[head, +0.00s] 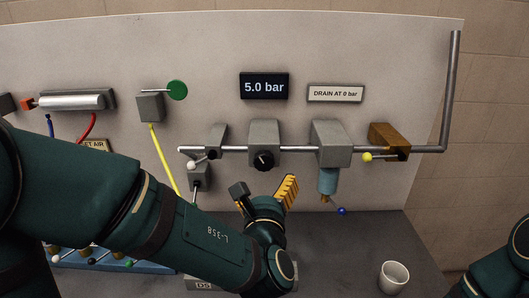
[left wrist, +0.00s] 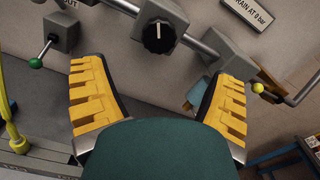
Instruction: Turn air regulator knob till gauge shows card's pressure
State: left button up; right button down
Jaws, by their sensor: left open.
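A black round knob (head: 263,160) with a white mark sits on the front of a grey regulator block (head: 264,133) on a horizontal pipe. In the left wrist view the knob (left wrist: 158,37) is beyond the fingertips, its white mark roughly upright. No gauge dial can be made out in either view. My left gripper (head: 264,190) is open and empty, just below the knob and apart from it. It also shows in the left wrist view (left wrist: 160,72), yellow fingers spread. My right gripper is out of view.
A grey block with a blue bowl (head: 328,180) hangs right of the regulator, beneath a sign (head: 335,93) reading "DRAIN AT 0 bar". A brown fitting (head: 388,138) has a yellow-tipped lever. A white-tipped lever (head: 191,165) is left. A white cup (head: 393,277) stands on the bench.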

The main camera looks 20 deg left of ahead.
aim_at(265, 164)
pick_arm(q)
jog(key=x, duration=1)
jog(key=shift+w+a+f, duration=0.1)
jog(key=shift+w+f, duration=0.05)
jog(key=shift+w, duration=0.05)
jog(key=c, duration=1.2)
